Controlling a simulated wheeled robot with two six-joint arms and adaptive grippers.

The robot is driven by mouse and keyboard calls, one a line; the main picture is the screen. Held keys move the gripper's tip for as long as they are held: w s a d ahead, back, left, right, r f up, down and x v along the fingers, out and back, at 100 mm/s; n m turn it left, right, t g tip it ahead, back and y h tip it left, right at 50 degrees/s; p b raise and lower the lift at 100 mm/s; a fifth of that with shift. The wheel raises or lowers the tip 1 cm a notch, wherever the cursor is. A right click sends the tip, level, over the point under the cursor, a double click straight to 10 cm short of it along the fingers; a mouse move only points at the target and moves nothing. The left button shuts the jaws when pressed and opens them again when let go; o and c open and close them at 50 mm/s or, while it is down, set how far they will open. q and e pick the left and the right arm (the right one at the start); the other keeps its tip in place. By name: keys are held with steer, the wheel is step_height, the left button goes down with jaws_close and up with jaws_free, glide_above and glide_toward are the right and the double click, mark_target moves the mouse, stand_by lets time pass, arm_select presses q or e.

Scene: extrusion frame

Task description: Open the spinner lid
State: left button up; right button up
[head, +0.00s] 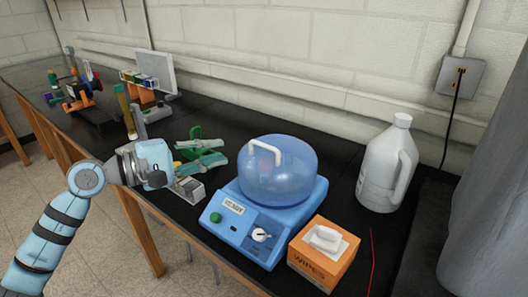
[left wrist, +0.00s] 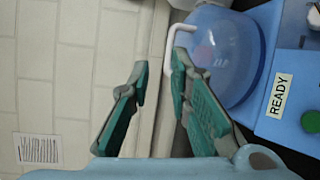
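The spinner is a blue box (head: 228,225) with a translucent blue dome lid (head: 290,180) seated on it. A white handle (head: 262,146) stands on the lid's left upper side. In the left wrist view the dome (left wrist: 228,55) is at upper right, with its white handle (left wrist: 170,52) by the right finger's tip. My left gripper (head: 222,151) is left of the dome with its fingers pointing at it. In the left wrist view its green-padded fingers (left wrist: 160,55) are apart with nothing held. I cannot tell whether a finger touches the handle. My right gripper is not in view.
An orange wipes box (head: 310,266) stands right of the spinner's front. A white jug (head: 386,172) stands behind right. A small grey box (head: 188,190) and a green rack (head: 197,133) are near my left gripper. Bench black top (head: 225,113) is clear behind.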

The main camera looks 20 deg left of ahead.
mark_target(262, 146)
arm_select(q)
steer(key=shift+m+y, duration=0.5)
steer(key=shift+m, duration=0.2)
steer(key=p+x, duration=0.1)
steer(key=x, duration=0.3)
steer(key=p+x, duration=0.1)
steer(key=x, duration=0.4)
steer(key=f+p+x, duration=0.1)
steer(key=p+x, duration=0.1)
steer(key=x, duration=0.2)
steer(key=shift+w, duration=0.4)
jaws_close()
